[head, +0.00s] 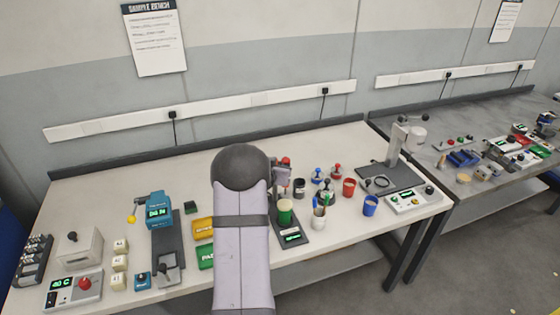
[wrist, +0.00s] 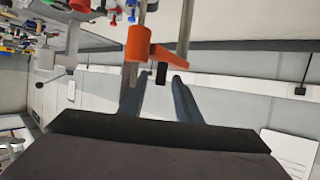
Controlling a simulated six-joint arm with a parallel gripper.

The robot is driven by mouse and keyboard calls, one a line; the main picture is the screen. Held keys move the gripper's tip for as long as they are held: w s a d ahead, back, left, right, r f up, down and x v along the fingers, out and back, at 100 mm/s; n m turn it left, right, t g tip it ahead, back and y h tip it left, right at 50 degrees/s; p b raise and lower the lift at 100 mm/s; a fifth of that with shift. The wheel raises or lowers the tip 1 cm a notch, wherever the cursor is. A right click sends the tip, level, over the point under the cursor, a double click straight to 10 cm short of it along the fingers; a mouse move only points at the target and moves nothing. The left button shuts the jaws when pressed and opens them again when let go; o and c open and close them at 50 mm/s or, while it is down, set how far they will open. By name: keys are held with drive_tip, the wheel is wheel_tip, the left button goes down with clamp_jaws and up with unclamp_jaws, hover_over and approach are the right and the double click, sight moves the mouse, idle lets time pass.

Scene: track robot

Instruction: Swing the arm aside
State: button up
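My arm (head: 243,250) rises at the lower middle of the head view, in front of the pale bench (head: 330,248). Its dark rounded joint hides part of the bench behind it. My gripper is hidden in the head view. In the wrist view, my gripper (wrist: 156,88) has its two dark fingers standing apart, with a gap between them. An orange bar with a round end (wrist: 140,44) and a small black piece (wrist: 161,73) show near the fingertips. I cannot tell whether the fingers touch them.
Right of my arm stand a green cup (head: 285,212), a red cup (head: 349,187), a blue cup (head: 370,206) and a grey stand (head: 396,150). The wall is close behind the bench.

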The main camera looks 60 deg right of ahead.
drive_tip(key=shift+d+f, duration=0.15)
drive_tip(key=shift+d, duration=0.2)
clamp_jaws()
